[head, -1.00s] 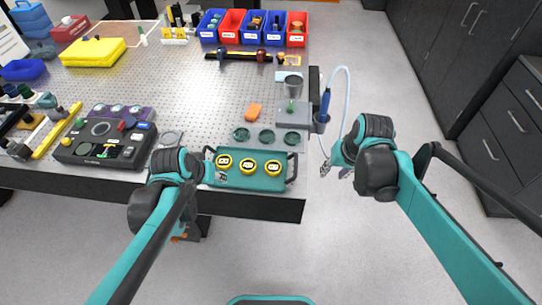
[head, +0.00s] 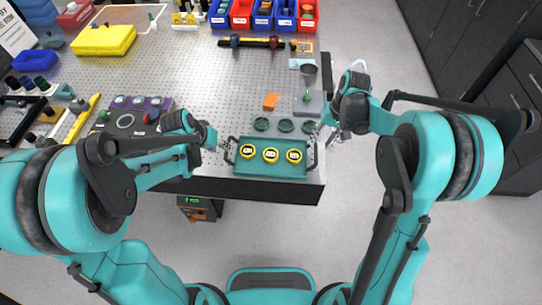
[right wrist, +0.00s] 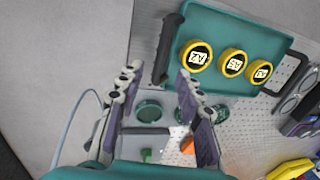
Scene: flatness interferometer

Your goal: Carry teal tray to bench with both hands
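The teal tray (head: 270,170) lies on the front edge of the perforated bench (head: 228,90), with a dark handle at each end. Three yellow-rimmed round pieces (head: 270,155) with labels sit in it in a row. My left gripper (head: 222,146) is beside the left handle; its fingers are too small to tell whether they touch it. My right gripper (head: 314,134) is by the tray's right end. In the right wrist view my right gripper (right wrist: 158,78) is open and empty, its fingers apart, with the tray's handle (right wrist: 168,48) just beyond the fingertips.
Green round pieces (head: 286,125) sit behind the tray, with an orange piece (head: 270,101) further back. A grey block (head: 308,101) stands behind the right end. A black device (head: 125,120) is to the left. Blue and red bins (head: 262,14) line the back.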

